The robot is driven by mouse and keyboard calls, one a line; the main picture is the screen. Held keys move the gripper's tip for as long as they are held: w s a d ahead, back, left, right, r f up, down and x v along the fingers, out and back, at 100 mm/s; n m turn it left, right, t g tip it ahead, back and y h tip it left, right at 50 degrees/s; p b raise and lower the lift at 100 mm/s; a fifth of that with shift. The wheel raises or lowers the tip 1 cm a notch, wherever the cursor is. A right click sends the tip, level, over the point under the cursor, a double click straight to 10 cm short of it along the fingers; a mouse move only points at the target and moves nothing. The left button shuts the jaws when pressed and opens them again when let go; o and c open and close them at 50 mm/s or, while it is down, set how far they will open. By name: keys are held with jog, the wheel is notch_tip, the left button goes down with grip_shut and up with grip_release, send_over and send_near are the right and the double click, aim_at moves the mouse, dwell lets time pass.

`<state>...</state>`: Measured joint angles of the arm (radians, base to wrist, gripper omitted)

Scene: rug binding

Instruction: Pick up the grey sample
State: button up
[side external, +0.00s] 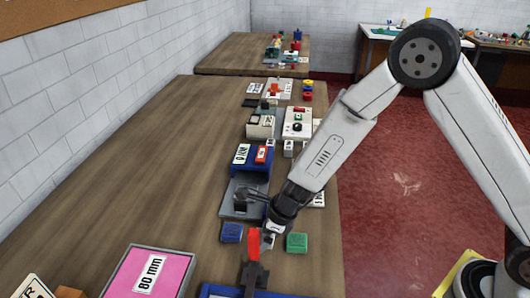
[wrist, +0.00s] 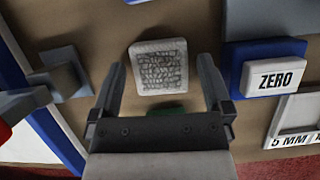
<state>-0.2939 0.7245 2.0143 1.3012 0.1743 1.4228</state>
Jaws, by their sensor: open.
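The grey sample (wrist: 158,68) is a light grey square pad with a dark cracked pattern on its face. It lies flat on the brown bench in the wrist view. My gripper (wrist: 162,78) is open, with one finger on each side of the sample and visible gaps between. The sample's far part extends past the fingertips in the picture. How high the fingertips are above the bench is hard to tell.
A blue pad (side external: 232,233) lies left of the grey sample and a green pad (side external: 297,243) right of it. A red-handled stand (side external: 254,245) is close in front. A blue block marked ZERO (wrist: 268,74) is to the right.

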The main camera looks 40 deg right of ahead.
dwell(0.5)
jog(key=c, duration=1.1)
jog(key=shift+r, duration=0.25)
jog(key=shift+c, duration=0.2)
jog(key=shift+r, duration=1.2)
jog(key=s+d+r, duration=0.4)
jog(key=s+r, duration=0.6)
jog(key=s, duration=0.3)
jog(key=shift+s, duration=0.2)
